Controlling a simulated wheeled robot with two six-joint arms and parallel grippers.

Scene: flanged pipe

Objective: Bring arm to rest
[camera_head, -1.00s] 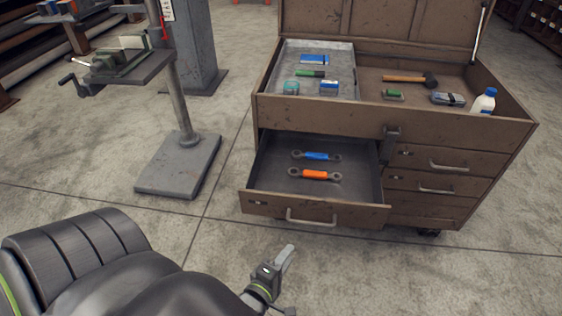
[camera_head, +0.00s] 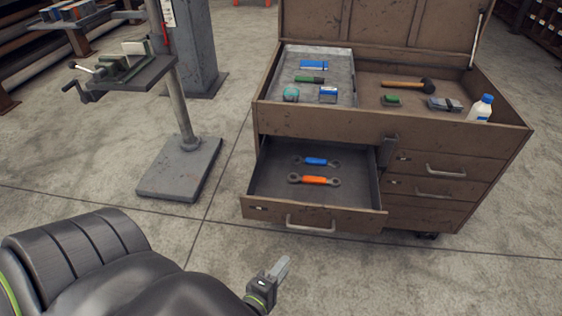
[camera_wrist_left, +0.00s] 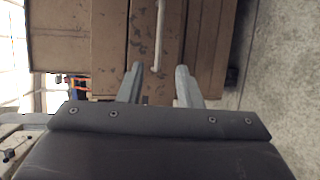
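My left gripper (camera_head: 281,268) is low in the middle of the head view, in front of the tool chest and clear of it. In the left wrist view its two fingers (camera_wrist_left: 160,82) stand apart with nothing held between them. A drawer handle (camera_wrist_left: 160,38) shows beyond the fingertips. The brown tool chest (camera_head: 330,122) has its lower left drawer (camera_head: 272,209) pulled open. A blue-handled wrench (camera_head: 316,161) and an orange-handled wrench (camera_head: 314,180) lie in that drawer. My right gripper is not in view.
The chest top holds a grey tray (camera_head: 341,65), a hammer (camera_head: 404,85) and a white bottle (camera_head: 480,108). A vise (camera_head: 125,62) on a stand (camera_head: 181,168) is at the left. The floor (camera_head: 430,285) at front right is clear.

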